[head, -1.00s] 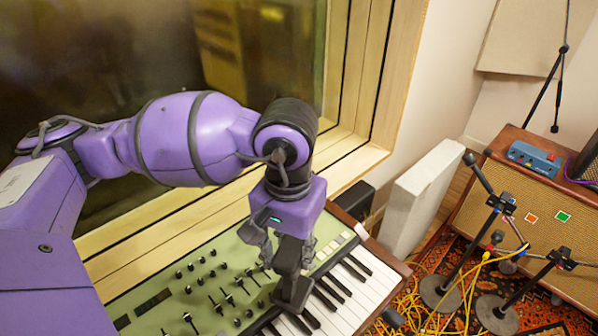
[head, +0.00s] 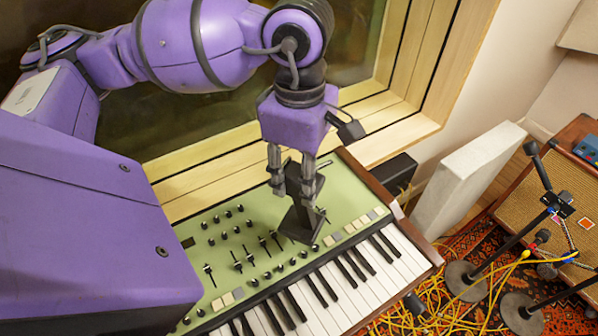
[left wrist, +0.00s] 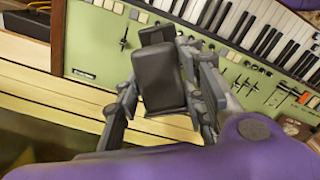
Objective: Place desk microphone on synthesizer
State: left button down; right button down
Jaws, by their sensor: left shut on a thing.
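The black desk microphone (head: 303,222) is upright, its flat base over the synthesizer's green panel close to the keys. I cannot tell whether the base touches the panel. My left gripper (head: 292,184) points down and is shut on the microphone's upper part. In the left wrist view the dark microphone (left wrist: 158,78) sits between the two fingers, in front of the panel. The synthesizer (head: 228,257) has a green panel with knobs and sliders, white and black keys and a brown wooden end. My right gripper is not in view.
A wooden window frame (head: 413,70) rises behind the synthesizer. A white panel (head: 465,180) and a black box (head: 399,172) stand right of it. Microphone stands (head: 500,262), yellow cables (head: 440,297) and an amplifier (head: 556,190) are on the right.

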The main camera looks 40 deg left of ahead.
aim_at(287, 170)
pick_arm(q)
jog(key=n, duration=0.2)
jog(key=a+r+n, duration=0.1)
jog(key=n, duration=0.3)
jog(key=shift+s+a+r+n, duration=0.2)
jog(key=shift+s+a+n, duration=0.05)
jog(key=shift+s+n, duration=0.05)
jog(key=n, duration=0.2)
jog(key=r+n, duration=0.1)
jog(key=shift+s+a+n, duration=0.15)
jog(key=shift+a+n, duration=0.25)
jog(key=n, duration=0.4)
jog(key=shift+s+a+r+b, duration=0.25)
jog(key=shift+a+r+b, duration=0.05)
jog(key=shift+a+r, duration=0.1)
notch_tip(287, 170, up, 3)
jog(key=s+a+n, duration=0.2)
jog(key=n, duration=1.2)
jog(key=w+a+f+n, duration=0.1)
jog(key=w+a+f, duration=0.2)
jog(key=w, duration=0.5)
jog(key=w+a+f, duration=0.1)
jog(key=w+f, duration=0.4)
jog(key=f, duration=0.4)
jog(key=shift+a+f, duration=0.2)
jog(key=shift+a, duration=0.1)
jog(key=shift+w+f, duration=0.1)
